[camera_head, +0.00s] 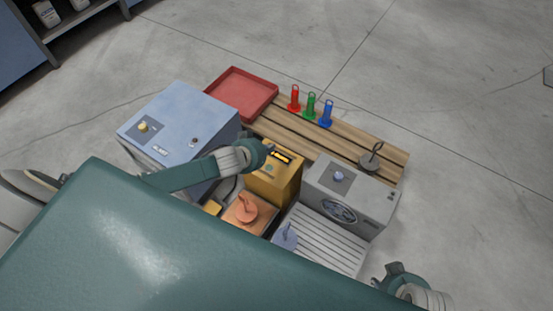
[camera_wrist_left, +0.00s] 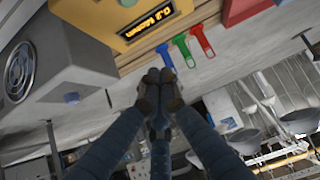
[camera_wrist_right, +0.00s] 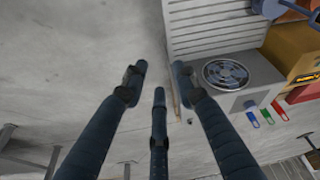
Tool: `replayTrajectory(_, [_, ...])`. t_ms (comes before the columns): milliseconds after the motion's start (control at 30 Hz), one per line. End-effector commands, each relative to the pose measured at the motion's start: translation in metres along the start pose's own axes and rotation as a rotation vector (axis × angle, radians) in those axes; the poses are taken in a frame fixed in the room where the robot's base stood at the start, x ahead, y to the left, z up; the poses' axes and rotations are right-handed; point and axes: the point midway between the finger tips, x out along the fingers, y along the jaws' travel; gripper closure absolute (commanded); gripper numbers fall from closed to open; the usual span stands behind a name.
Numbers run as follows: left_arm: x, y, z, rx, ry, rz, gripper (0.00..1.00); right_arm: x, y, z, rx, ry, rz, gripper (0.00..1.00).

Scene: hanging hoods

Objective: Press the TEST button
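No lettering that I can read as TEST shows in any view. A yellow box (camera_head: 273,186) with a lit display (camera_head: 281,157) stands between the blue box and the grey box; a small round greenish spot (camera_head: 268,168) is on its top. The display also shows in the left wrist view (camera_wrist_left: 149,23), upside down. My left gripper (camera_head: 268,147) is at the yellow box's far edge, beside the display; contact cannot be told. Its fingertips are together in the left wrist view (camera_wrist_left: 160,78), with nothing seen between them. My right gripper (camera_wrist_right: 159,76) is open and empty, right of the grey box.
The grey box (camera_head: 375,205) has a blue knob (camera_head: 339,176). Red, green and blue tagged pieces and a red tray (camera_head: 240,88) are behind. Floor is clear at right.

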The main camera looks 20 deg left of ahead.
Motion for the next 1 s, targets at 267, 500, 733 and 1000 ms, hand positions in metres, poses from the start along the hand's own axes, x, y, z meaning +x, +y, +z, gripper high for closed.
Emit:
replayTrajectory(267, [-0.003, -0.013, 0.012, -0.005, -0.031, -0.027, 1.0, -0.002, 0.001, 0.018, 0.001, -0.049, 0.0, 0.71])
replayTrajectory(500, [-0.002, -0.013, 0.012, -0.005, -0.029, -0.025, 1.0, -0.002, 0.0, 0.017, 0.001, -0.046, 0.0, 0.71])
replayTrajectory(733, [0.001, -0.013, 0.016, -0.004, -0.029, -0.025, 1.0, -0.017, 0.001, 0.011, 0.002, -0.033, 0.002, 0.71])
replayTrajectory(1000, [0.008, -0.013, 0.023, -0.004, -0.028, -0.026, 1.0, -0.056, 0.003, 0.004, 0.004, -0.013, 0.006, 0.71])
